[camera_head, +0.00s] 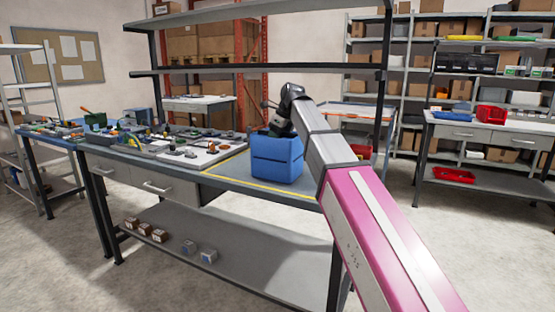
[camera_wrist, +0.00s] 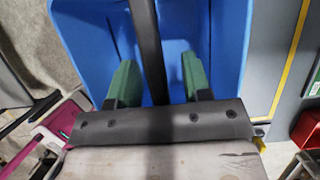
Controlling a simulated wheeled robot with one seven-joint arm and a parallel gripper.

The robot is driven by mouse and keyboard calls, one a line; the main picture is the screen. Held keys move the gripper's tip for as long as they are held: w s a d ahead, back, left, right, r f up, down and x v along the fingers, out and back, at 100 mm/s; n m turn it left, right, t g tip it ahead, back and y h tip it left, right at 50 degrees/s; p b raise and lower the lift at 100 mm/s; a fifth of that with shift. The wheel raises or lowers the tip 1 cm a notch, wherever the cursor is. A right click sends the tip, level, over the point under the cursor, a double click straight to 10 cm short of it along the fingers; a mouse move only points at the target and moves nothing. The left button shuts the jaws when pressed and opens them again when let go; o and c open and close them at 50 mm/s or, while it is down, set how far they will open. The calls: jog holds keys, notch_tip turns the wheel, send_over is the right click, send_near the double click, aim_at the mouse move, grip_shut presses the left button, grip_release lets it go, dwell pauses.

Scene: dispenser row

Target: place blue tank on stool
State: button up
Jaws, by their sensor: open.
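The blue tank (camera_head: 277,158) is an open-topped blue box standing at the right end of the long workbench (camera_head: 225,176). My arm reaches over it from the right. In the wrist view the blue tank (camera_wrist: 85,22) fills the upper middle, and I look down into it. My gripper (camera_wrist: 158,62) has two green fingers spread apart. A dark bar (camera_wrist: 147,35), seemingly the tank's handle, runs between them, with a visible gap on each side. In the head view the fingers are hidden behind the arm and tank. I cannot make out a stool in either view.
Many small tools and parts (camera_head: 190,148) cover the bench left of the tank. Grey shelves (camera_head: 255,70) span above the bench. Open floor lies between the two tables.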

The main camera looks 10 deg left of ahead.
jog(key=shift+f, duration=0.1)
dwell(0.5)
grip_shut()
